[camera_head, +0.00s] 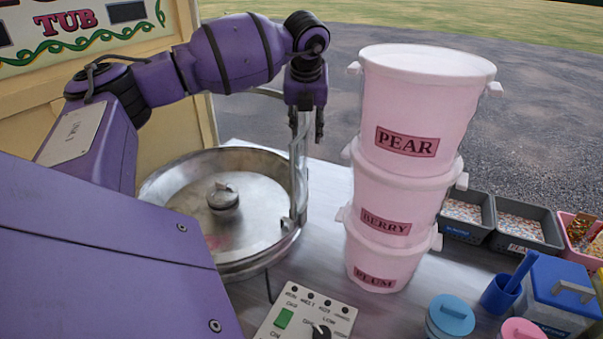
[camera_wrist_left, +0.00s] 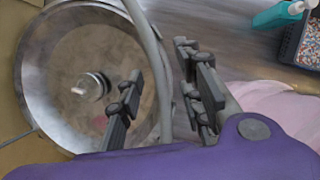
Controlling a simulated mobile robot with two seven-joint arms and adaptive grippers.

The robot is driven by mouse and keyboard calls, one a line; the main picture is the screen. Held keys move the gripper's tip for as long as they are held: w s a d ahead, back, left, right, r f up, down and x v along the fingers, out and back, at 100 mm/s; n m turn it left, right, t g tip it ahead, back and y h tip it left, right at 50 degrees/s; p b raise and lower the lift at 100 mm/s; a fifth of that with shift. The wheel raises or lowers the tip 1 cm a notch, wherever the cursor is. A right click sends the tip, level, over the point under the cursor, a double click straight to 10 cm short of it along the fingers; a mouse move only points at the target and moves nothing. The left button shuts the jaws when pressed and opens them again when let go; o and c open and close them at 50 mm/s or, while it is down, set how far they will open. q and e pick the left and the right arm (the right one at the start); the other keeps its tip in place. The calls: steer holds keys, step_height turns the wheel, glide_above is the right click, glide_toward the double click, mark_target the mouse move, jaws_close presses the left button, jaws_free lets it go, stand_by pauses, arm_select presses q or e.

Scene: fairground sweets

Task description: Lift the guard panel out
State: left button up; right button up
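The guard panel (camera_head: 298,175) is a clear, curved upright sheet with a grey rim, standing at the right side of the round metal bowl (camera_head: 163,192). Its top edge passes behind my left arm. In the left wrist view the guard's grey rim (camera_wrist_left: 151,45) runs between my fingers. My left gripper (camera_head: 307,134) points down at the top of the panel. Its fingers are apart in the left wrist view (camera_wrist_left: 159,62), one on each side of the rim, with gaps showing. My right gripper is not in view.
A tall stack of pink tubs (camera_head: 420,110) stands close to the right of the panel. A control box (camera_head: 300,318) sits in front. Grey trays (camera_head: 527,228), a blue box (camera_head: 560,285) and a blue-lidded jar (camera_head: 450,318) are at the right. A sign board (camera_head: 75,25) stands behind.

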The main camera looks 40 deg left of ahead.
arm_select(q)
jaws_close()
steer(key=shift+r, duration=0.1)
stand_by(0.3)
